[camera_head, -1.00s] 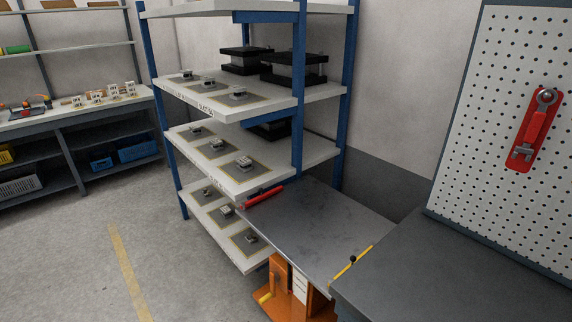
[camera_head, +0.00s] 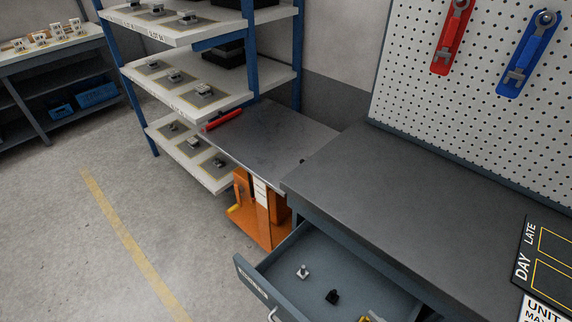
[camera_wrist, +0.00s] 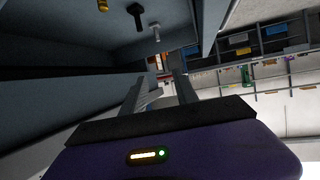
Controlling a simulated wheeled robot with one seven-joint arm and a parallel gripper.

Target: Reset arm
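My gripper (camera_wrist: 160,92) shows only in the wrist view. Its two grey fingers stand apart, and I see nothing clearly held between them. A pale metal piece shows beside the left finger; I cannot tell whether it touches. The open drawer (camera_head: 262,280) shows in the head view below the workbench, and its inside also shows at the top of the wrist view. My arm is not clearly seen in the head view.
The drawer juts out and holds a small light part (camera_head: 303,271) and a black part (camera_head: 333,296). The grey workbench top (camera_head: 400,180) is clear at its left. An orange lift table (camera_head: 262,215) stands by the shelf rack (camera_head: 250,75). Open floor (camera_head: 80,240) lies left.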

